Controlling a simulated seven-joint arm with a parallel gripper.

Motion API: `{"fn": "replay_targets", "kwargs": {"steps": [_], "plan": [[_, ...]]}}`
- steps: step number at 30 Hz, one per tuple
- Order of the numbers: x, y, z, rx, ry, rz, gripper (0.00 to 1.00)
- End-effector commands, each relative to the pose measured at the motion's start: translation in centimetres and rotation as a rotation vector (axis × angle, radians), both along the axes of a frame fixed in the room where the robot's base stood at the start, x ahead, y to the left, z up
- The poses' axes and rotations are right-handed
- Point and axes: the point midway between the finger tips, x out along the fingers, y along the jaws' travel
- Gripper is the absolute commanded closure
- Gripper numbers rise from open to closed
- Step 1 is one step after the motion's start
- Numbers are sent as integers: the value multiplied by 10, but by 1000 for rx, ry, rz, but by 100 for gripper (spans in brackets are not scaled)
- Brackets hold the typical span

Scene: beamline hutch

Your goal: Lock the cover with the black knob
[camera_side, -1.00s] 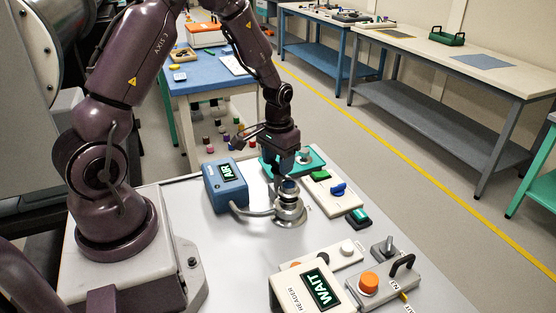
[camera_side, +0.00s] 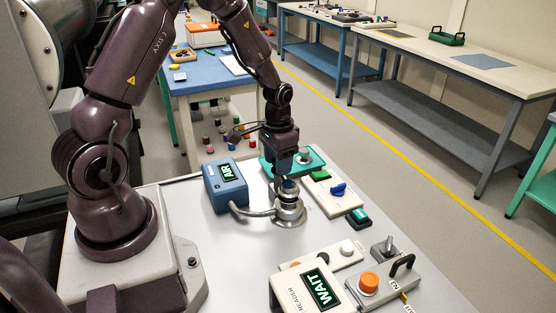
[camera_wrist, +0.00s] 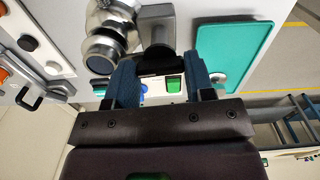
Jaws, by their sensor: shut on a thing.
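The black knob (camera_wrist: 157,58) shows in the wrist view between the two blue fingers of my gripper (camera_wrist: 161,85), which is shut on it. In the side view my gripper (camera_side: 288,181) points down at the round metal fitting (camera_side: 290,212) and hides the knob. A grey arm at the fitting leads to the knob in the wrist view. The cover appears to be the round metal cap (camera_wrist: 102,52) beside the knob; I cannot tell whether it is locked.
A blue box reading "AIR" (camera_side: 226,184) stands left of the fitting, joined by a hose. A teal plate (camera_side: 306,163) and a switch panel with a blue knob (camera_side: 332,190) lie close behind and right. The reader reading "WAIT" (camera_side: 312,289) stands in front.

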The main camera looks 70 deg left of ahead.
Motion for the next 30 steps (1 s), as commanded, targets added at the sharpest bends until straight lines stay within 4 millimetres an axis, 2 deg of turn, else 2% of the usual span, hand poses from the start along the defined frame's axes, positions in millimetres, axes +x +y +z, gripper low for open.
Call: {"fn": "replay_targets", "kwargs": {"steps": [1, 2, 4, 5, 13, 17, 30], "plan": [[-1, 0, 1, 0, 3, 0, 75], [-1, 0, 1, 0, 3, 0, 44], [0, 0, 1, 0, 2, 1, 28], [0, 0, 1, 0, 2, 1, 26], [0, 0, 1, 0, 1, 1, 26], [0, 0, 11, 1, -1, 1, 26], [0, 0, 101, 2, -3, 1, 26]]}}
